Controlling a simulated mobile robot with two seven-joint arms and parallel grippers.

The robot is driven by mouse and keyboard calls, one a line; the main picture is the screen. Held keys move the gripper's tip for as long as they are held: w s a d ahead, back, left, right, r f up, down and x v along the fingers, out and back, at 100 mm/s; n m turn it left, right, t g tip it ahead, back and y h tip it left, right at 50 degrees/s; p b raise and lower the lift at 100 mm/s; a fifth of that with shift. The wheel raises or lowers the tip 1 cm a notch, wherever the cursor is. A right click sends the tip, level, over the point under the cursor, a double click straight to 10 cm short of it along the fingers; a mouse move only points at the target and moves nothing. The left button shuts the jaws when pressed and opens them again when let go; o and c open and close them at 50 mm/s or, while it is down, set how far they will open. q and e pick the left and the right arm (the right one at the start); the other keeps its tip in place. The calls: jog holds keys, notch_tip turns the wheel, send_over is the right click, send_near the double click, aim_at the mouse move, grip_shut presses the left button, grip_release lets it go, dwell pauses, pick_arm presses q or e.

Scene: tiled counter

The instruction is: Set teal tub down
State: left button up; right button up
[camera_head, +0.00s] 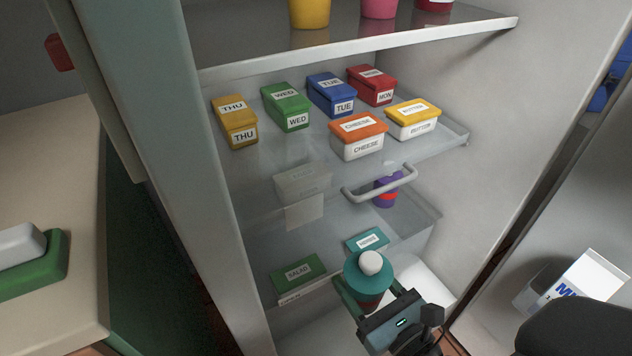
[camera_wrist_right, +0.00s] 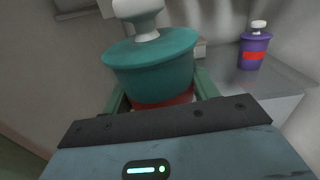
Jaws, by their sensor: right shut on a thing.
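The teal tub (camera_head: 366,279) is round, with a white knob-like cap on top and a red band lower down. It shows large in the right wrist view (camera_wrist_right: 155,62), upright or nearly so. My right gripper (camera_head: 372,303) is shut on it, with a finger on either side. In the head view it is at the front of the open fridge's lower part, near the teal box. The tub's bottom is hidden, so I cannot tell whether it touches anything. My left gripper is not in view.
A similar purple tub (camera_head: 386,190) with a red band stands on a lower shelf, behind a handle (camera_head: 380,183). A green salad box (camera_head: 299,273) and a teal box (camera_head: 367,240) sit low inside. Several labelled boxes fill the shelf above. The white fridge door (camera_head: 590,180) is at right.

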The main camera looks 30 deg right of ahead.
jog(key=shift+w+d+f, duration=0.1)
jog(key=shift+w+f, duration=0.05)
jog(key=shift+f, duration=0.2)
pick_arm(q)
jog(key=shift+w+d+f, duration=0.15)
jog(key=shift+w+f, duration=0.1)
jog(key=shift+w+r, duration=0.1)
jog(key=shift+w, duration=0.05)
pick_arm(e)
jog(key=shift+w, duration=0.1)
